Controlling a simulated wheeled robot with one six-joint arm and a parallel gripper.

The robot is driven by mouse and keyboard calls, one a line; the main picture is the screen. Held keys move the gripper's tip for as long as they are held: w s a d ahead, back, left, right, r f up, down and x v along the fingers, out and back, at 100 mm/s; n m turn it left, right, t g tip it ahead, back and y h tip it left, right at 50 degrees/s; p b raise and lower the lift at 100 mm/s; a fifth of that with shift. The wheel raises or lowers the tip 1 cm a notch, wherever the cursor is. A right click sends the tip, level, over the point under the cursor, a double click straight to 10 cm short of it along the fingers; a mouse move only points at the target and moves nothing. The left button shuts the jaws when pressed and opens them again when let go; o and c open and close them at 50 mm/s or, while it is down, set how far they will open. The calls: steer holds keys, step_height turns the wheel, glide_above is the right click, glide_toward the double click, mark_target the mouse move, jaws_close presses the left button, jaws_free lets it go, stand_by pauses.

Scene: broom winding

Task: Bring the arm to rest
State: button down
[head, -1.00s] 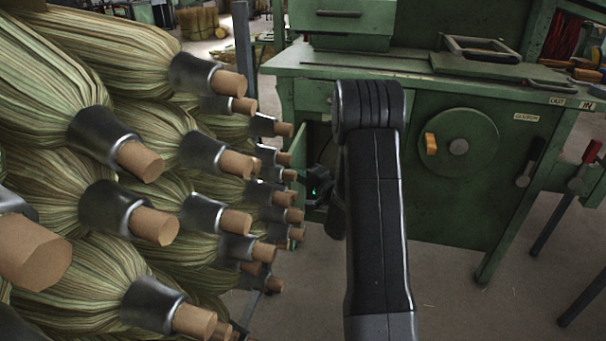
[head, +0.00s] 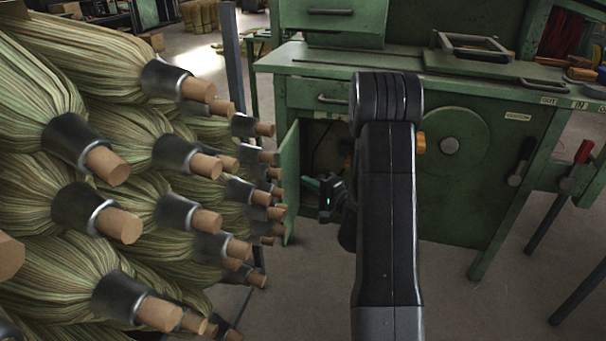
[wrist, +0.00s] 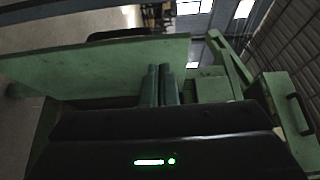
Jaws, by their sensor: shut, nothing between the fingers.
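My arm rises in the middle of the head view and bends at a dark, ribbed joint. My gripper (head: 309,183) hangs low beyond it, left of the arm and in front of the open cabinet of the green machine (head: 470,200). Its body is dark with a small green light. In the wrist view the two teal-grey fingers (wrist: 160,75) lie side by side, shut with nothing between them. A green panel spans the view behind them. Part of my wrist is hidden behind the arm.
Stacked broom heads (head: 130,180) with wooden handle stubs fill the left side, close to my gripper. The cabinet door (head: 289,182) stands open beside the gripper. A red-tipped lever (head: 583,151) is at the right. Bare floor shows below the machine.

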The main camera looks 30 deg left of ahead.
steer(key=shift+s+d+p, duration=0.1)
steer(key=shift+s+d, duration=0.3)
steer(key=shift+d, duration=0.3)
steer(key=shift+s+d+p, duration=0.15)
steer(key=shift+s+d, duration=0.2)
steer(key=shift+d, duration=0.3)
steer(key=shift+s+d+p, duration=0.1)
steer(key=shift+s+d, duration=0.3)
steer(key=shift+d, duration=0.3)
